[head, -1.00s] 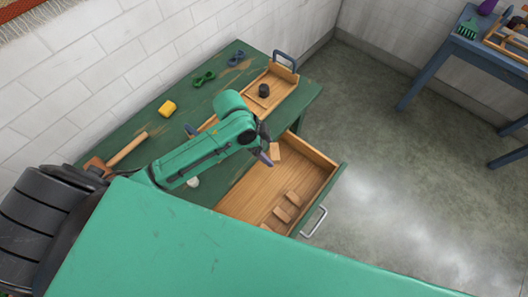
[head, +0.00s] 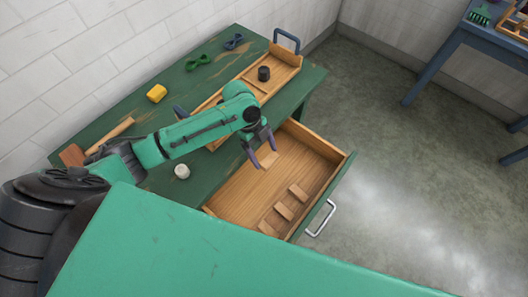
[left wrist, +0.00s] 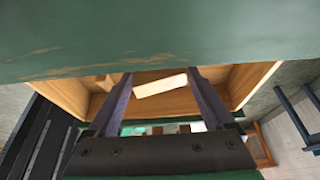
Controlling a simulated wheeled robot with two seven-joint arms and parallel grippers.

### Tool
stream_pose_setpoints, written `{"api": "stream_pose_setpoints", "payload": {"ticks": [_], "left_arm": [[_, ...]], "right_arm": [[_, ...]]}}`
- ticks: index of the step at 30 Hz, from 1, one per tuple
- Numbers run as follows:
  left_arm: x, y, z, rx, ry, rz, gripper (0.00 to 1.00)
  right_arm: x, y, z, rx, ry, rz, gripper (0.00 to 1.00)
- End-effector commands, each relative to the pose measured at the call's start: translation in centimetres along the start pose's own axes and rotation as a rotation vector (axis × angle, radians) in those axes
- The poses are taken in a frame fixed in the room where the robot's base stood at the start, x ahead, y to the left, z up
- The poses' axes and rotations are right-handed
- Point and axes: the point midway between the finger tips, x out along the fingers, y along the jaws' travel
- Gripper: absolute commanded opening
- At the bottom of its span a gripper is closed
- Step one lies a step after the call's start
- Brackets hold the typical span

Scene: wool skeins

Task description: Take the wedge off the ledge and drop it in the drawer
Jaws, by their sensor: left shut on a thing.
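My left gripper (head: 265,148) is over the open drawer (head: 335,168), fingers pointing down. It is shut on a pale wooden wedge (head: 268,161), which shows between the fingertips in the left wrist view (left wrist: 160,86); the left gripper (left wrist: 163,92) has a finger at each end of it. The drawer has a wooden inside and green front, and its wall shows in the left wrist view (left wrist: 250,82). I cannot tell whether the wedge touches the drawer floor. I cannot pick out the ledge for certain. My right gripper is not in view.
Several small wooden blocks, one of them here (head: 299,193), lie in the drawer.

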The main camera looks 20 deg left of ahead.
Motion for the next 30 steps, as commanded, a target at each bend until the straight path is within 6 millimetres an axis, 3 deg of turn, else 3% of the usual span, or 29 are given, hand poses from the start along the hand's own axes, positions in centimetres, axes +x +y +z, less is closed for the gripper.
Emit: {"api": "stream_pose_setpoints", "payload": {"ticks": [4,5,6,13,17,27,30], "left_arm": [[-0.2,0.0,-0.1,0.000,0.000,0.000,0.33],[-0.2,0.0,-0.1,0.000,0.000,0.000,0.94],[-0.2,0.0,-0.1,0.000,0.000,0.000,1.00],[-0.3,0.0,-0.1,0.000,0.000,-0.001,1.00],[-1.8,-0.1,0.0,-0.001,-0.002,-0.003,1.00],[-11.4,-0.1,0.0,0.000,-0.003,-0.004,1.00],[-13.4,-0.1,0.0,-0.001,-0.002,-0.003,1.00]], "right_arm": [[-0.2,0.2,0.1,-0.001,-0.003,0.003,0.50],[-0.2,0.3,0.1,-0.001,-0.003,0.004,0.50],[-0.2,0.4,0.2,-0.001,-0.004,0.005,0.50],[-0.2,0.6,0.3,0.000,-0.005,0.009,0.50],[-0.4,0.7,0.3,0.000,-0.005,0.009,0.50],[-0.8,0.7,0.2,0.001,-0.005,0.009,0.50],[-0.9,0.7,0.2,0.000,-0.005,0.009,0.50]]}}
